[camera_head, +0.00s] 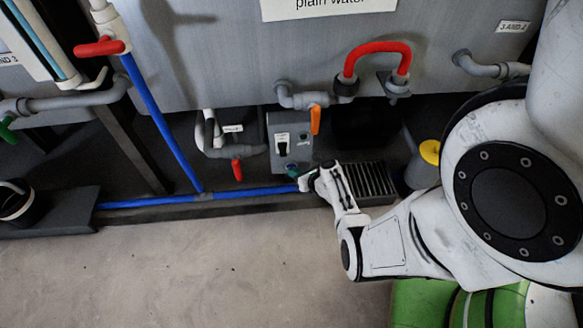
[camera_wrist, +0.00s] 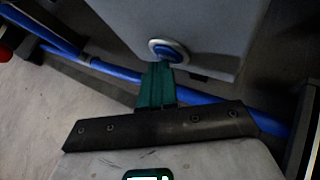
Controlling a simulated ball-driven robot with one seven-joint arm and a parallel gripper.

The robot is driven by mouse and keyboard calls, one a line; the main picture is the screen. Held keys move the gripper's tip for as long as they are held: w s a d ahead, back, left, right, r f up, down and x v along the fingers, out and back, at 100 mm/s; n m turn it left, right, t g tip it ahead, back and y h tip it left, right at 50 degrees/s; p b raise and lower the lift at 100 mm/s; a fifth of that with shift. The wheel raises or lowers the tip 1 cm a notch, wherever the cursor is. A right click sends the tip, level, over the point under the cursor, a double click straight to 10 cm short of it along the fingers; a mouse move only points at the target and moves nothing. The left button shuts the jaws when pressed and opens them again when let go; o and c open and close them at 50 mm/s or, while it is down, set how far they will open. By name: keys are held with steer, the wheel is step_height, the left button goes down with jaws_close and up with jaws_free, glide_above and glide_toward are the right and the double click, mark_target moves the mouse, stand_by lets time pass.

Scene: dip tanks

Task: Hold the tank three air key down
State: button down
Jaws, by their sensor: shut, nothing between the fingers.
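A grey control box (camera_head: 290,138) with a dark switch on its front hangs below the grey tank wall, left of the black grate. In the wrist view the box's lower face (camera_wrist: 195,22) carries a round blue button (camera_wrist: 168,51) in a silver ring, likely the air key. My gripper (camera_wrist: 159,66) has its teal fingers shut together, with nothing between them. The fingertips overlap the button's lower edge in the wrist view; I cannot tell whether they press it. In the head view my gripper (camera_head: 294,172) is at the box's lower edge, and its tips partly hide that area.
A blue pipe (camera_head: 250,190) runs low along the floor edge behind my gripper. An orange lever (camera_head: 315,119), a red-handled valve (camera_head: 237,169) and a red hose (camera_head: 376,48) are close by. A black grate (camera_head: 368,180) stands right of the box. The floor in front is clear.

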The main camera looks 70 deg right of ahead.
steer(key=shift+s+a+p, duration=0.3)
steer(key=shift+a, duration=0.3)
steer(key=shift+s+a+p, duration=0.3)
steer(key=shift+a, duration=0.5)
steer(key=shift+s+a+p, duration=0.35)
steer(key=shift+a, duration=0.4)
steer(key=shift+s+a+p, duration=0.3)
steer(key=shift+a, duration=0.5)
